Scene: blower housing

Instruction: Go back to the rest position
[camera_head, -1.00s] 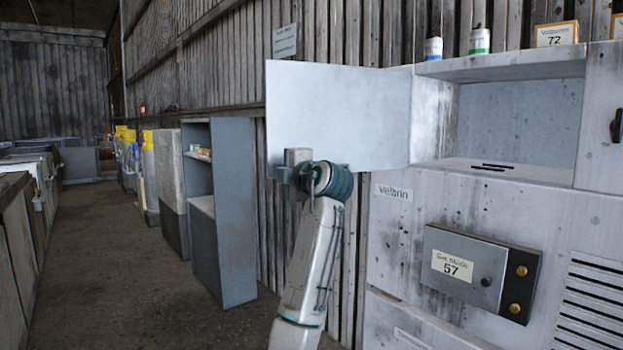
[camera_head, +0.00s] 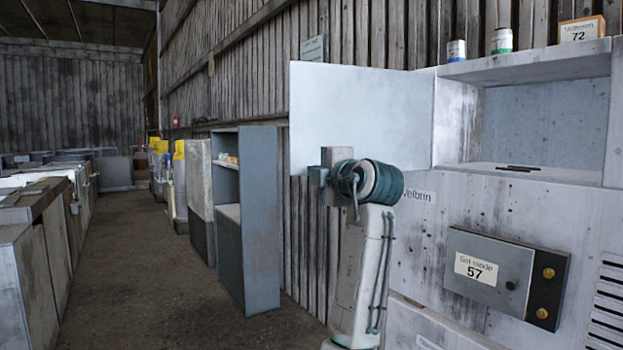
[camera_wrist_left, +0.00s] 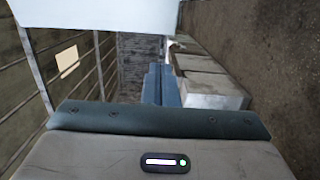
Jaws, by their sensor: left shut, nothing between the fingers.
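My left arm rises from the bottom of the head view, its wrist and left gripper (camera_head: 328,172) in front of the open cabinet door. The gripper is shut and empty, pointing left. The door (camera_head: 360,110) is a pale panel swung open on the left side of the white housing (camera_head: 420,245). I cannot tell the exact gap between gripper and door. In the left wrist view the door's pale face (camera_wrist_left: 100,12) fills the top left, and a teal edge of my own gripper body crosses the bottom. My right gripper is not in view.
The open compartment (camera_head: 545,125) shows dark slots in its floor. A control box marked 57 (camera_head: 490,272) juts from the housing front. A grey shelf unit (camera_head: 258,220) stands left of the arm. The aisle floor (camera_head: 160,285) is clear, with counters (camera_head: 40,240) along its left.

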